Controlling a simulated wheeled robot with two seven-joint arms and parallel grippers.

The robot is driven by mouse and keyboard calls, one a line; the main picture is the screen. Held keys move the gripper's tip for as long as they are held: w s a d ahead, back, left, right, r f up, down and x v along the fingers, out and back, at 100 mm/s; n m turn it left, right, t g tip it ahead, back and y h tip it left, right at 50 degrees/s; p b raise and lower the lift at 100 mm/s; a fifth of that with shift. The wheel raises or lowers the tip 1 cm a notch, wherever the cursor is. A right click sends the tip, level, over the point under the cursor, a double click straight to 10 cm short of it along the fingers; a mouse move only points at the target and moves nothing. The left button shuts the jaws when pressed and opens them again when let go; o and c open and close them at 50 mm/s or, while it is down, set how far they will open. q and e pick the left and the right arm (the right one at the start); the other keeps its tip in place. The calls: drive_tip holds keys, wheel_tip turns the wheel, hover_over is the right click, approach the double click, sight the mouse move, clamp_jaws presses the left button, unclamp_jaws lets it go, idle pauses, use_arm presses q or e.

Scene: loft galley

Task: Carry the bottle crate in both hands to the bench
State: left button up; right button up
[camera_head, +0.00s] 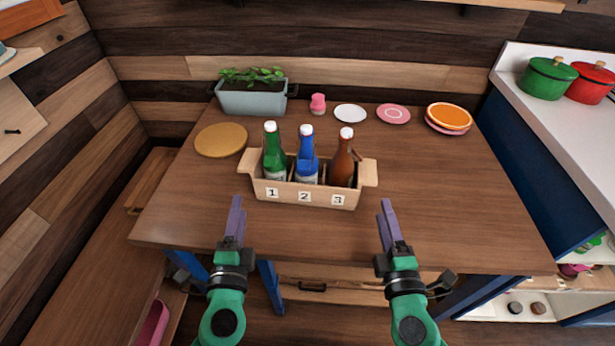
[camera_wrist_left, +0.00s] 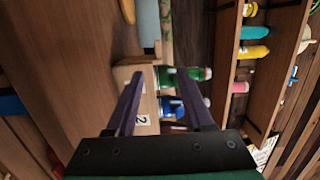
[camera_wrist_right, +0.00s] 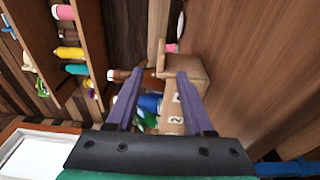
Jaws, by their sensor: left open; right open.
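The wooden bottle crate (camera_head: 333,198) stands upright on the table, with labels 1, 2 and 3 on its front and a handle block at each end. It holds a green bottle (camera_head: 274,158), a blue bottle (camera_head: 306,160) and a brown bottle (camera_head: 342,165), one per compartment. My left gripper (camera_head: 237,220) is open and empty, in front of the crate's left end and apart from it. My right gripper (camera_head: 390,222) is open and empty, in front of the right end and apart from it. The crate also shows between the fingers in the left wrist view (camera_wrist_left: 146,105) and right wrist view (camera_wrist_right: 176,112).
A white counter (camera_head: 560,125) with green and red pots is at right. The table's right side is clear.

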sight(246, 173)
use_arm(q)
drive_tip(key=w, duration=1)
drive_tip(key=w+a, duration=0.1)
drive_tip(key=w, duration=0.4)
drive_tip(key=shift+a+f, duration=0.1)
drive_tip(key=shift+f, duration=0.1)
use_arm(e)
drive_tip(key=w, duration=1)
drive_tip(key=w+a, duration=0.1)
drive_tip(key=w, duration=0.4)
drive_tip(key=shift+f, duration=0.15)
use_arm(q)
clamp_jaws()
use_arm(e)
clamp_jaws()
